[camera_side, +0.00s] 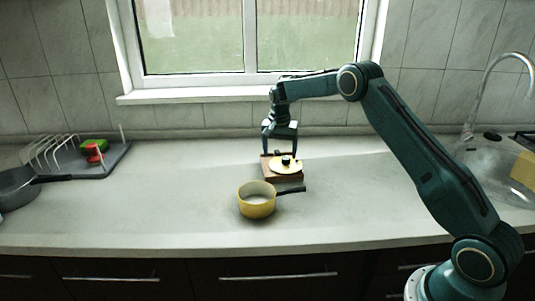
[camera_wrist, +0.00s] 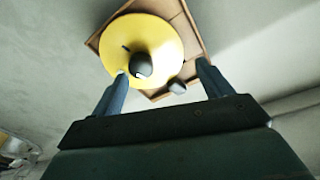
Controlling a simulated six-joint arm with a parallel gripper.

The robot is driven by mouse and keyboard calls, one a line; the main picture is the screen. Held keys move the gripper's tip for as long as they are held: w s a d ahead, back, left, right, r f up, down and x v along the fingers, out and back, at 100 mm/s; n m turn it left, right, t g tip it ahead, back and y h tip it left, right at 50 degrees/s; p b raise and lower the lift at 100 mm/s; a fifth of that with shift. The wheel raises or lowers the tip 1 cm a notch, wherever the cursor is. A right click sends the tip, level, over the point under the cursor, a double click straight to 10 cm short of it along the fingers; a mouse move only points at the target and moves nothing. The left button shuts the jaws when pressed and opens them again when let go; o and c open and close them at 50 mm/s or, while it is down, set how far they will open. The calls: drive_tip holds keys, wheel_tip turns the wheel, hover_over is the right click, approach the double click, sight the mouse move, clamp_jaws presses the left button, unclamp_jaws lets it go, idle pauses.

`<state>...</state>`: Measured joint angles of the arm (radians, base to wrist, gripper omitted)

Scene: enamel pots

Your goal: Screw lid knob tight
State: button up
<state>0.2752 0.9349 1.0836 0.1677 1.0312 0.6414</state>
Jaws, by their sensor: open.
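A round yellow lid (camera_side: 279,168) lies on a wooden board (camera_side: 284,178) on the counter. The lid (camera_wrist: 165,35) and board (camera_wrist: 192,18) also show in the wrist view. A dark rounded knob (camera_wrist: 142,65) stands at the lid; it shows as a small dark shape (camera_side: 286,160) in the side view. I cannot tell how far it is screwed in. My gripper (camera_side: 280,152) is above the board, pointing down, with its fingers apart. In the wrist view my gripper (camera_wrist: 162,74) has nothing held between its fingers, and the knob lies in the gap as seen from there.
A yellow pot (camera_side: 257,203) with a dark handle stands in front of the board. A small dark rounded piece (camera_wrist: 177,87) shows near the board's edge. A dish rack (camera_side: 75,160) and dark pan (camera_side: 15,188) are at left, a sink (camera_side: 500,170) at right.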

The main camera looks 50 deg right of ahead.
drive_tip(key=shift+r, duration=0.1)
drive_tip(key=n, duration=0.9)
drive_tip(key=shift+t+y, duration=0.4)
drive_tip(key=shift+n, duration=0.3)
drive_tip(key=n, duration=0.4)
drive_tip(key=shift+y, duration=0.3)
drive_tip(key=n, duration=0.4)
drive_tip(key=shift+n+y, duration=0.3)
drive_tip(key=shift+n, duration=0.1)
drive_tip(key=shift+f, duration=0.2)
drive_tip(key=shift+f, duration=0.5)
